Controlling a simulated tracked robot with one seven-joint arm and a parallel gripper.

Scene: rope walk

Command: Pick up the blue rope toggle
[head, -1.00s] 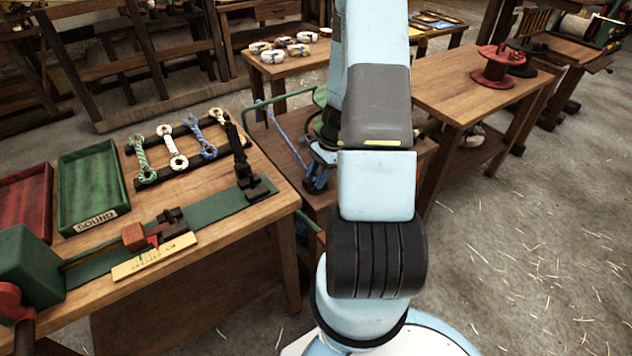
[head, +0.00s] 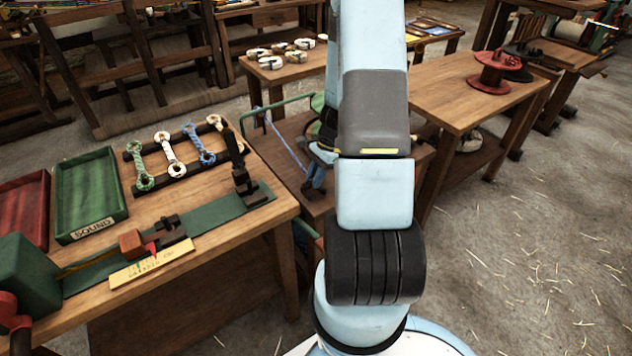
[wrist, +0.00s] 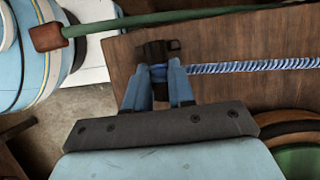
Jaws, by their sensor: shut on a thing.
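The blue rope toggle shows in the wrist view as a blue and white braided rope (wrist: 255,66) running right from my gripper (wrist: 158,62). My gripper's fingers are shut on its left end. A dark block shows at the fingertips, and the exact grip is partly hidden. In the head view the blue rope (head: 288,142) slants over the trolley (head: 275,136), and my arm hides part of the gripper area.
The trolley has a green rail (head: 278,105). A workbench at left bears a green tray (head: 122,200) and a rack with several rope pieces (head: 168,152). A table at right bears a red spool (head: 492,72). Straw-strewn floor is open at lower right.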

